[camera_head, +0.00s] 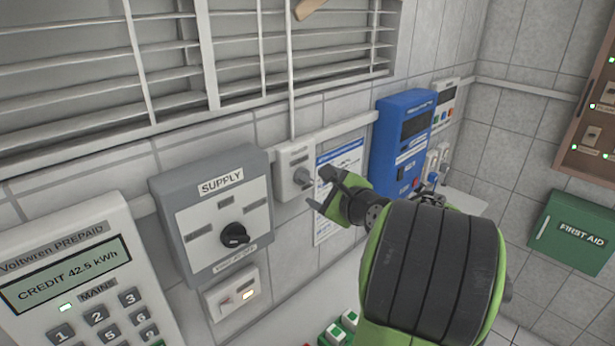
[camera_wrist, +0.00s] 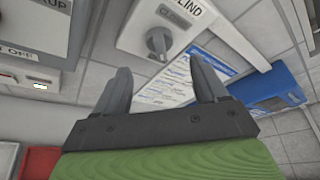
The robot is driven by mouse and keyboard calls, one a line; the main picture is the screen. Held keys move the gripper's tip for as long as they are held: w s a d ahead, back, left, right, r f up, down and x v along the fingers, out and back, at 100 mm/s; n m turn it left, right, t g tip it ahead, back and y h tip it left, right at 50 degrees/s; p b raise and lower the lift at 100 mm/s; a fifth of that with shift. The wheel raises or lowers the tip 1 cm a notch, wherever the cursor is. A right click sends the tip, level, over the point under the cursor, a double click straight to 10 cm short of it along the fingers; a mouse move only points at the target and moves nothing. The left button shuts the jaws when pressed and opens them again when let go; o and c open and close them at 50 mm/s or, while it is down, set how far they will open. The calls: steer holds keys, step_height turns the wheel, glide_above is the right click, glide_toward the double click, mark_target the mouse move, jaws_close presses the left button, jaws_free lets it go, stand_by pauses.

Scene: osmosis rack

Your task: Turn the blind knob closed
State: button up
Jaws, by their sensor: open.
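The blind knob (camera_head: 303,178) is a small grey knob on a white wall box (camera_head: 288,160) below the window blind. In the wrist view the knob (camera_wrist: 158,42) sits under a label reading "CLOSED", with "BLIND" above it. My gripper (camera_head: 318,187) is open, just right of the knob in the head view. In the wrist view my two gripper fingers (camera_wrist: 164,82) are spread apart with nothing between them. The knob lies beyond the fingertips, and they look apart from it. The slatted blind (camera_head: 170,50) shows gaps between its slats.
A grey SUPPLY box (camera_head: 212,205) with a black knob is left of the blind box. A prepaid meter (camera_head: 80,275) stands at lower left. A blue wall unit (camera_head: 400,140) and a notice (camera_head: 340,165) are to the right. A green first aid box (camera_head: 572,232) is far right.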

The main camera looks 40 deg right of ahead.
mark_target(308, 180)
steer(key=p+x, duration=0.1)
steer(key=x, duration=0.6)
steer(key=shift+w+d, duration=0.1)
steer(key=shift+w, duration=0.3)
steer(key=shift+s, duration=0.1)
steer(key=c, duration=1.1)
steer(key=shift+o, duration=0.2)
